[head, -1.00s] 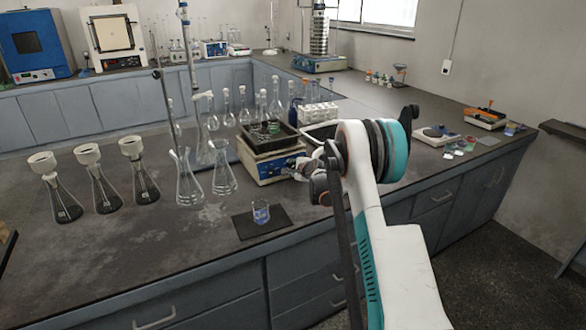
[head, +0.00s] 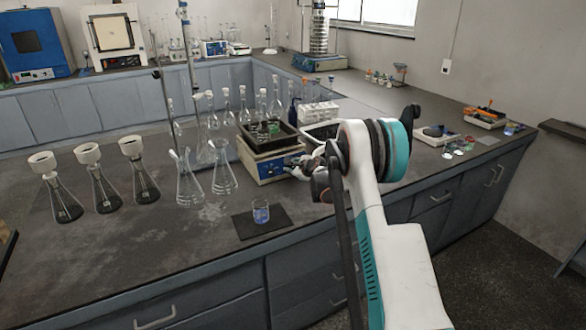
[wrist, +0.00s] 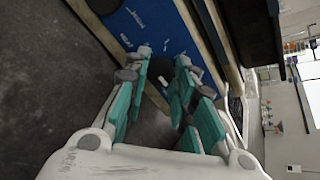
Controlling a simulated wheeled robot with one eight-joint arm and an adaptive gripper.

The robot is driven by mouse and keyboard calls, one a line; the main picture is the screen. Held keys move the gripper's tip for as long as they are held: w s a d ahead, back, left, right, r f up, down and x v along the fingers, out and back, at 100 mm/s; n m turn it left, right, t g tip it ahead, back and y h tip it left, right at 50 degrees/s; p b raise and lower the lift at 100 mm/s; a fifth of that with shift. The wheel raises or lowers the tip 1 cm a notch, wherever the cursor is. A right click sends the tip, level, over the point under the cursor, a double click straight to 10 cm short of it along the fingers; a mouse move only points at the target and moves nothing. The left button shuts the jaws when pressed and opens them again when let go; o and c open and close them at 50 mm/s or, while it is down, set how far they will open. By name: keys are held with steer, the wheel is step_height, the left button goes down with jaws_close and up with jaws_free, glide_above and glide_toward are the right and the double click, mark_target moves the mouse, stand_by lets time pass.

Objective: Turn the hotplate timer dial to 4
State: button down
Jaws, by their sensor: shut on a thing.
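The hotplate (head: 268,171) is a cream box with a blue front panel, standing in the middle of the bench. My gripper (head: 294,168) is at the right part of that panel. In the wrist view the blue panel (wrist: 148,30) carries small white markings. The dark timer dial (wrist: 163,84) with a pale mark lies between the teal fingers of my gripper (wrist: 163,72), which are shut on it. The dial is partly hidden by the fingers, and its numbers cannot be read.
A black tray (head: 246,138) with small glassware sits on top of the hotplate. Erlenmeyer flasks (head: 188,188) stand to its left. A small beaker (head: 261,213) with blue liquid is on a dark mat (head: 245,228) in front. A white tube rack (head: 318,113) stands behind.

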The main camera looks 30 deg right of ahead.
steer(key=c, duration=1.3)
jaws_free()
steer(key=shift+d, duration=0.1)
steer(key=shift+c, duration=0.2)
steer(key=v, duration=1.2)
